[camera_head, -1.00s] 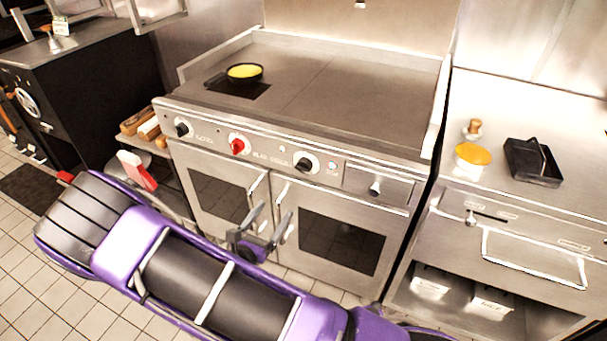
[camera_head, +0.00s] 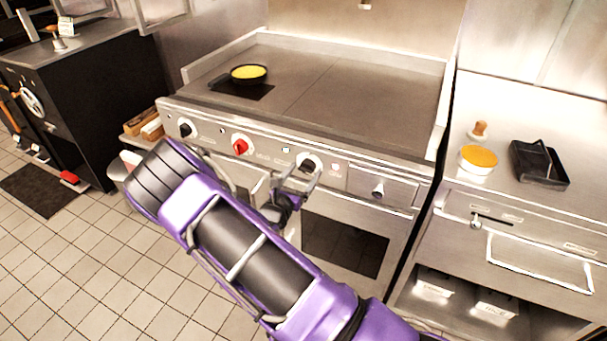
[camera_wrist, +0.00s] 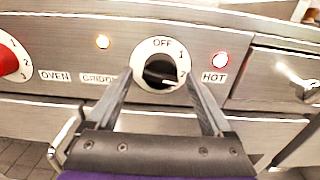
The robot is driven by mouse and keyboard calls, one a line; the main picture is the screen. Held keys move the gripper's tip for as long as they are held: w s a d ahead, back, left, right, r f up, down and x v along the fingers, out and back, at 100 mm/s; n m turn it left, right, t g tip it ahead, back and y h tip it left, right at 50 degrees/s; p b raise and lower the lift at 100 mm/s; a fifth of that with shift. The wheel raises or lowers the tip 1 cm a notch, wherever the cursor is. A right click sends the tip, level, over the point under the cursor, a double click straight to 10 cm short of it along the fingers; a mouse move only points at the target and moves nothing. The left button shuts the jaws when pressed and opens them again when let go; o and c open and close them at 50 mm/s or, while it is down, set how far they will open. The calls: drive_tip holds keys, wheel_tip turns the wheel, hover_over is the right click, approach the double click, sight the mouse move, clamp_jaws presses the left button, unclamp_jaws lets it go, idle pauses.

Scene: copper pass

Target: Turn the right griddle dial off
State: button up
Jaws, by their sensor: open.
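The right griddle dial (camera_head: 308,160) is a black knob on a round white face on the range's front panel. In the wrist view the dial (camera_wrist: 160,68) shows OFF at the top and numbers down its right side. The knob's white mark points right, near the 2, not at OFF. My gripper (camera_head: 301,174) is in front of the dial. In the wrist view my gripper (camera_wrist: 158,84) is open, one finger on each side of the knob. I see no clear contact, and the depth of the fingertips is hard to tell.
A red dial (camera_head: 241,146) and another black dial (camera_head: 186,129) are farther left on the panel. A lit red lamp (camera_wrist: 221,60) sits above the HOT label. A drawer knob (camera_head: 378,191) is to the right. A pan (camera_head: 249,74) with yellow contents stands on the griddle.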

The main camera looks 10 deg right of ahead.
drive_tip(key=shift+w, duration=0.1)
clamp_jaws()
idle(0.4)
drive_tip(key=shift+n, duration=0.3)
drive_tip(key=n+p, duration=0.2)
drive_tip(key=n, duration=0.1)
drive_tip(key=shift+r+n, duration=0.1)
drive_tip(key=shift+n, duration=0.2)
drive_tip(key=n+p, duration=0.2)
drive_tip(key=n, duration=0.3)
drive_tip(key=shift+d+p, duration=0.1)
drive_tip(key=shift+p, duration=0.3)
drive_tip(key=n+p, duration=0.1)
drive_tip(key=n, duration=0.4)
drive_tip(key=shift+n, duration=0.4)
drive_tip(key=n+p, duration=0.1)
drive_tip(key=n, duration=0.3)
drive_tip(key=shift+n, duration=0.4)
